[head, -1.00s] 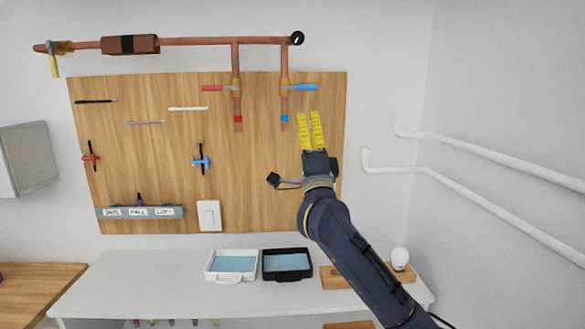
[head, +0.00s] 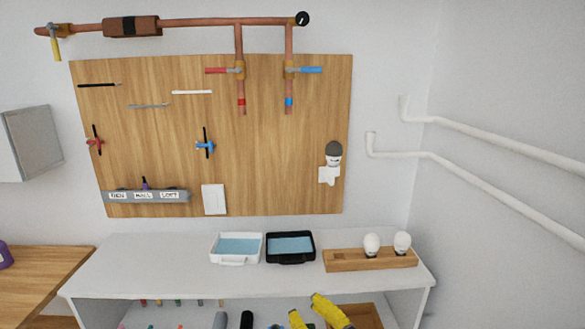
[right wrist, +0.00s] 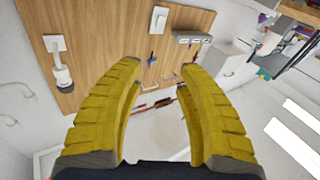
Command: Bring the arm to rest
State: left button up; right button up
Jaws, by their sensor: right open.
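My right gripper (head: 314,314) shows at the bottom edge of the head view. Only its yellow fingers are in the picture, low in front of the white counter. In the right wrist view the two yellow fingers (right wrist: 160,115) stand wide apart with nothing between them. The rest of my right arm is out of the head view. My left gripper is in neither view.
A wooden board (head: 270,150) on the wall carries pipes, valves and a lamp-like fitting (head: 331,163). The white counter (head: 160,255) holds a white tray (head: 236,261), a black tray (head: 290,261) and a wooden block (head: 345,261) with two white bulbs. White pipes (head: 480,147) run along the right wall.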

jog(key=s+d+f+g+h, duration=0.2)
jog(key=s+d+f+h, duration=0.3)
jog(key=f, duration=0.3)
jog(key=s+d+f+g+h, duration=0.1)
jog(key=s+d+f+h, duration=0.25)
jog(key=d+f, duration=0.45)
jog(key=s+d+f+m+g+h, duration=0.1)
jog(key=s+d+f+g+h, duration=0.2)
jog(key=s+d, duration=0.45)
jog(key=s+d+f+m+g+h, duration=0.1)
jog(key=s+d+f+g+h, duration=0.2)
jog(key=s+d, duration=0.45)
jog(key=s+a+f+g+y, duration=0.1)
jog(key=s+a+f, duration=0.1)
jog(key=f, duration=0.9)
jog(key=s+a+f, duration=0.1)
jog(key=a+f, duration=0.1)
jog(key=f, duration=0.9)
jog(key=s+a+f+g+y, duration=0.1)
jog(key=s+a+f, duration=0.1)
jog(key=f, duration=1)
jog(key=s+f+m+g+y, duration=0.1)
jog(key=s+f+m+g, duration=0.1)
jog(key=s+f, duration=1.6)
jog(key=shift+s+d+m, duration=0.2)
jog(key=shift+s+m, duration=0.3)
jog(key=shift+s, duration=0.75)
